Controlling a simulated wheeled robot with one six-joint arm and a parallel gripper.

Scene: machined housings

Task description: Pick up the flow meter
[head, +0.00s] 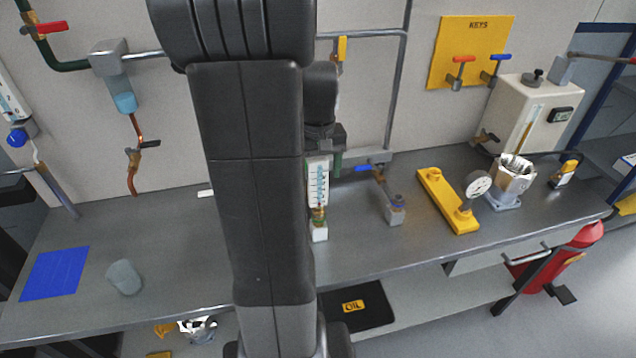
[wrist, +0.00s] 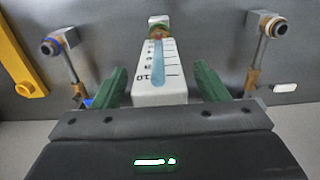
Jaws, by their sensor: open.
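The flow meter (head: 318,188) is a white upright block with a blue-marked scale and a brass fitting at its lower end. It stands on the grey bench just right of my arm. In the wrist view the flow meter (wrist: 156,88) lies between the two green fingers of my gripper (wrist: 159,68). In the head view my gripper (head: 325,150) is at the meter's upper end, partly hidden by my arm.
A pipe fitting with a blue lever (head: 395,210), a yellow bar (head: 440,198) and a round gauge (head: 478,183) stand to the right. A grey cup (head: 124,278) and a blue mat (head: 56,273) lie left. The bench's front (head: 420,255) right of my arm is clear.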

